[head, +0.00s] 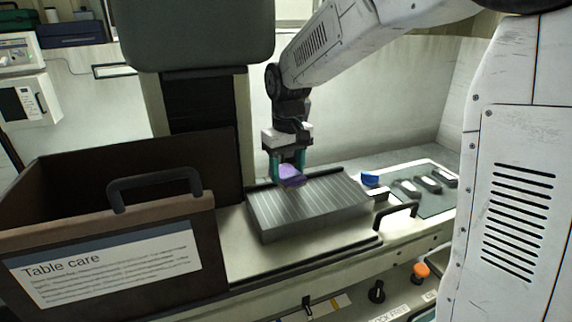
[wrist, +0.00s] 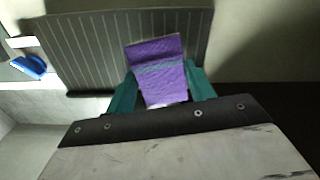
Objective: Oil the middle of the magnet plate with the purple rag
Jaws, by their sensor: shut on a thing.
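The purple rag (head: 290,174) is held between the teal fingers of my gripper (head: 289,168). In the wrist view the rag (wrist: 160,68) is a folded purple pad with a bluish stripe, gripped between the fingertips (wrist: 162,90). The magnet plate (head: 315,208) is a grey ribbed block on the machine table. My gripper points down over the plate's back part, left of its centre in the head view. In the wrist view the ribbed plate (wrist: 85,50) lies behind the rag. I cannot tell whether the rag touches the plate.
A brown box labelled "Table care" (head: 110,255) stands left of the plate. A blue object (head: 370,179) sits right of the plate, beside a grey mat (head: 440,205) with several dark parts. A dark handle (head: 398,216) rises at the front right. The machine head (head: 195,35) hangs at upper left.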

